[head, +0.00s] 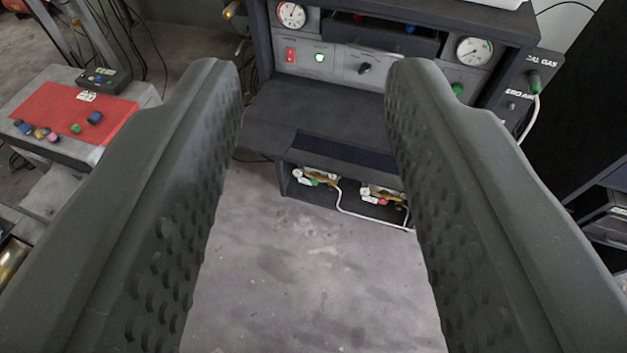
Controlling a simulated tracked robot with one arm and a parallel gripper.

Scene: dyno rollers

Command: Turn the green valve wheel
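My gripper (312,80) is open and empty, its two dark studded fingers spread wide on the left and right of the view. No green valve wheel can be told for sure. Small green parts show on the dark console ahead: a green knob (457,89) on the panel beside the right finger, partly hidden by it, and a green fitting (534,82) on the console's right side with a white hose. The fingers appear in front of the console, with nothing between them. The right finger hides part of the console front.
The console (315,115) has two round gauges, a red switch (291,55) and a lower shelf with valves and hoses (382,193). A bench with a red mat (75,113) and small coloured caps stands left. A dark cabinet (590,110) stands right. The floor (300,270) between is clear.

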